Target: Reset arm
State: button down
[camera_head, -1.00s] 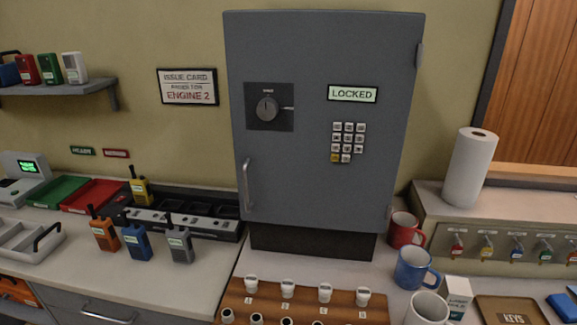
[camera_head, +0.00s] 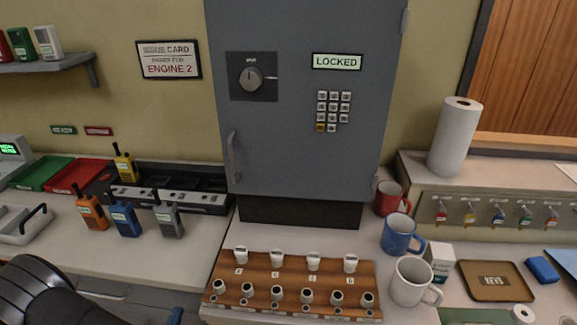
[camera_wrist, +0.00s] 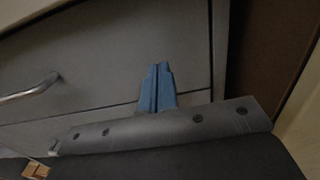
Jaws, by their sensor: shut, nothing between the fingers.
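My gripper shows in the wrist view (camera_wrist: 157,88) as two blue fingers shut together with nothing between them. It hangs in front of the grey drawer fronts (camera_wrist: 100,60), below the counter top. In the head view my dark arm fills the lower left corner, and a small blue piece of the gripper (camera_head: 176,316) shows at the bottom edge. The gripper is apart from all objects on the counter.
A grey cabinet (camera_head: 300,150) reading LOCKED stands at the back. A wooden rack (camera_head: 262,262) with white-topped pieces, mugs (camera_head: 400,235), radios (camera_head: 125,220) and a tray (camera_head: 490,293) stand on the counter. A drawer handle (camera_wrist: 30,88) sticks out at left in the wrist view.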

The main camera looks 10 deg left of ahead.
jog(key=shift+w, duration=1.1)
